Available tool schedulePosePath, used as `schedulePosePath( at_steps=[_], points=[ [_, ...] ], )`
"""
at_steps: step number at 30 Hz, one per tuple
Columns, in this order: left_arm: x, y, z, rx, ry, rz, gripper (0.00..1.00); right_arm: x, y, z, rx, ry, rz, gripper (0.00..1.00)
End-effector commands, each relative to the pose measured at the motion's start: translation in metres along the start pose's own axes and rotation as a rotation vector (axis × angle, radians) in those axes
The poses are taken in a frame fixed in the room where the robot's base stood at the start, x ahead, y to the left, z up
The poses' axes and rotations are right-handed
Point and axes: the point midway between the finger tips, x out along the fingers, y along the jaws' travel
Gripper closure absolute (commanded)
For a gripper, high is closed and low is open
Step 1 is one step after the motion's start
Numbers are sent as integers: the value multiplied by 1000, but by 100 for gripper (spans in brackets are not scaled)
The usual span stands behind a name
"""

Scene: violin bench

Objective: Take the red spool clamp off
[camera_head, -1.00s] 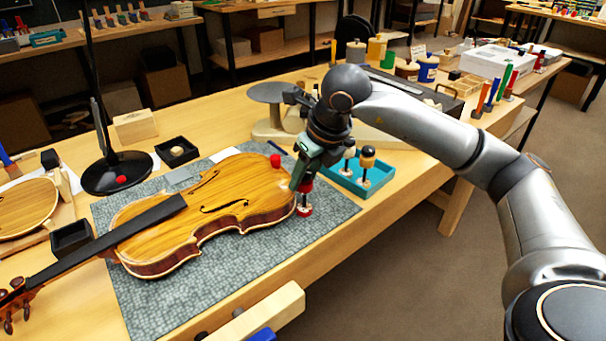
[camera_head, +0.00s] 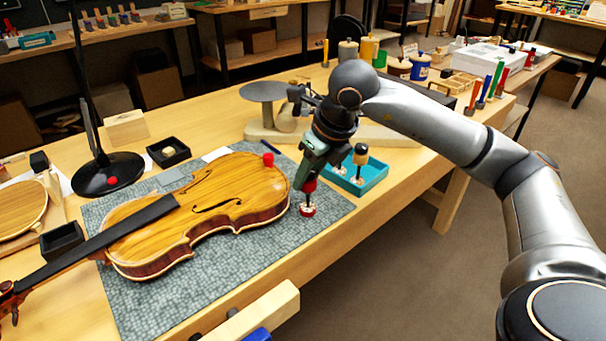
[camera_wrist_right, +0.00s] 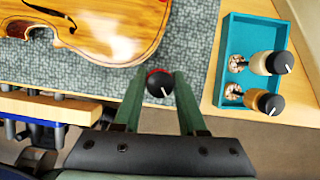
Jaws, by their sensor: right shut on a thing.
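My right gripper (camera_head: 308,182) points down at the right end of the violin (camera_head: 170,235), with its fingers shut on the red spool clamp (camera_head: 308,210). The clamp is upright, with red parts above and below a dark middle. A narrow gap shows between it and the violin's edge. In the right wrist view the clamp's dark round top (camera_wrist_right: 160,84) sits between the fingers (camera_wrist_right: 158,92), with mat visible between it and the violin (camera_wrist_right: 100,25). My left gripper is not in view.
A teal tray (camera_head: 347,187) with two dark-topped clamps stands right of the gripper. A red knob (camera_head: 268,159) shows at the violin's far edge. A black lamp base (camera_head: 105,175), small black boxes and a round-topped stand (camera_head: 263,91) lie behind. Grey mat (camera_head: 335,205) is free around the clamp.

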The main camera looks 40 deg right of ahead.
Motion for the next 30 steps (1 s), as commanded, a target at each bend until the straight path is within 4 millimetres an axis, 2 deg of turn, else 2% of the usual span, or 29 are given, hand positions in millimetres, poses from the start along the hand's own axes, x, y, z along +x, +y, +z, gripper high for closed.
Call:
schedulePosePath(
  at_steps=[14,30],
  points=[
    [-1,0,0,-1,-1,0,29,-4,-2,-1,0,-1,0,100],
    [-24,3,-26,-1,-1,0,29,-43,-1,15,0,-1,1,100]
  ],
)
